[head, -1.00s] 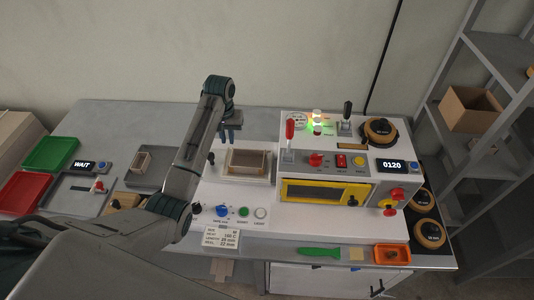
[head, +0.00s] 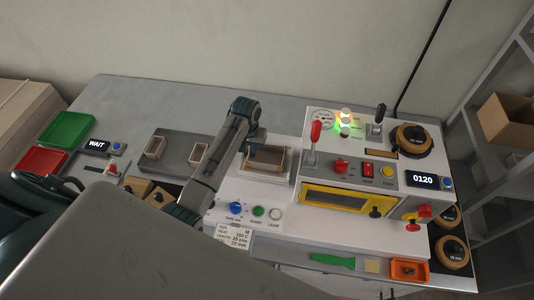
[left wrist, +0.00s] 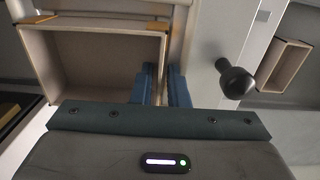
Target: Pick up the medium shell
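A light-brown, open-topped shell (head: 277,154) sits in the holder on the white machine deck, and a card with an M stands at the front. The same shell fills the upper left of the left wrist view (left wrist: 100,58). My left gripper (head: 250,150) points down at the shell's left side. My right gripper is not in view.
A black knob (left wrist: 236,82) stands close beside the fingers. The machine (head: 345,175) with red and black levers rises right of the holder. Green (head: 67,127) and red (head: 40,160) trays lie at the far left. The back of the table is clear.

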